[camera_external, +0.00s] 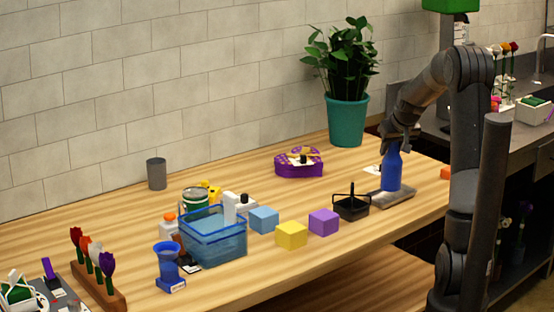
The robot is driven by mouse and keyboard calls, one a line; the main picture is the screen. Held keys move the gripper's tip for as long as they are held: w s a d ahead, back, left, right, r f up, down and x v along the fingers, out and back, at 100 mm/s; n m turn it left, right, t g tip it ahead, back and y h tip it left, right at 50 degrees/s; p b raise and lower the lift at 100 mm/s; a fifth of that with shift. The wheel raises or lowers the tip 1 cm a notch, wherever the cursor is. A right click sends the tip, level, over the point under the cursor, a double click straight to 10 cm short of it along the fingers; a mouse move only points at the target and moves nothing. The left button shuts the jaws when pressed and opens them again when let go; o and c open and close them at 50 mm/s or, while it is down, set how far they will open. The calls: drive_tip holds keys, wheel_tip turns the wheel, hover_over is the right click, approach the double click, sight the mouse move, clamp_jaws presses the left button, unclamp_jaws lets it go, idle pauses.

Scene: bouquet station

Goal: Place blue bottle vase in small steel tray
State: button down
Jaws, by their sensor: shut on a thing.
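The blue bottle vase (392,171) is upright at the right part of the wooden table. My gripper (395,142) is shut on its neck from above. The small steel tray (404,200) is a flat grey piece directly under the bottle in this view. The bottle's base overlaps the tray in the picture; I cannot tell whether it touches the tray or hangs just above it. The fingertips are small and partly hidden by the dark wrist.
A black basket (351,207) stands just left of the tray. Purple (323,222), yellow (291,235) and blue (264,219) blocks lie further left, near a blue bin (215,247). A teal potted plant (346,119) stands behind.

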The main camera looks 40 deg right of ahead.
drive_tip(key=shift+f, duration=1.2)
drive_tip(key=shift+f, duration=0.15)
drive_tip(key=c, duration=1)
unclamp_jaws()
